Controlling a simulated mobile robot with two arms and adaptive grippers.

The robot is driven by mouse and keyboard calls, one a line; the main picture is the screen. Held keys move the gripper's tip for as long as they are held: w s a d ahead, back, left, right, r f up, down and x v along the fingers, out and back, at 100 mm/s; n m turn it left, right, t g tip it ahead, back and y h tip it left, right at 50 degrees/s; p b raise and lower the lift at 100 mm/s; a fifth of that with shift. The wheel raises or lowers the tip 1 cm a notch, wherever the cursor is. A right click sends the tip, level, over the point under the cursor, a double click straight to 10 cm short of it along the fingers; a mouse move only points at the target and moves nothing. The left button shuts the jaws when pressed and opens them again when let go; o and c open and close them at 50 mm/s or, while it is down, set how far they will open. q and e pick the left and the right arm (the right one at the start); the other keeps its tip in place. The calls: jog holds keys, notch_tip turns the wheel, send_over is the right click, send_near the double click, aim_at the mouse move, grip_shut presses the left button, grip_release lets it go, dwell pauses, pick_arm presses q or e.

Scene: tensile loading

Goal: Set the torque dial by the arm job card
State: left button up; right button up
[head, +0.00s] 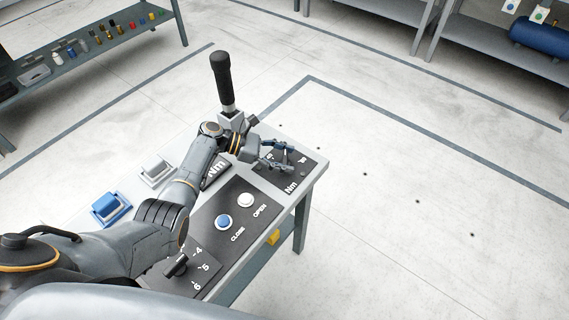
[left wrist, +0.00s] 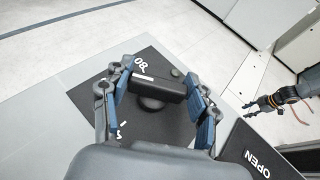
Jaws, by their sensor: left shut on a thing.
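The torque dial has a black bar knob, seen in the left wrist view (left wrist: 160,89), on a dark plate with white marks. A short white line shows on the knob near a mark that reads upside down. In the head view the dial plate with "Nm" (head: 292,186) lies at the bench's right end, partly under my left gripper (head: 277,157). My left gripper's blue fingers (left wrist: 160,98) are shut on the knob from both sides. A dark panel with larger "Nm" lettering (head: 217,169) is mostly hidden behind my arm. A second gripper, apparently my right (left wrist: 249,109), shows at the left wrist view's right edge.
On the bench are a blue CLOSE button (head: 223,222), a white OPEN button (head: 246,200), a black rotary switch (head: 177,265), and blue (head: 110,208) and white (head: 155,171) blocks. A black handle (head: 222,80) stands upright behind my wrist. The floor to the right is clear.

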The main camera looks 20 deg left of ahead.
pick_arm(q)
jog(key=shift+f+m+g+b, duration=0.1)
jog(key=shift+m+g+b, duration=0.5)
jog(key=shift+g, duration=0.1)
jog(key=o, duration=1.2)
jog(key=shift+d, duration=0.1)
jog(key=shift+c, duration=0.2)
jog(key=v, duration=1.2)
jog(key=shift+f, duration=0.1)
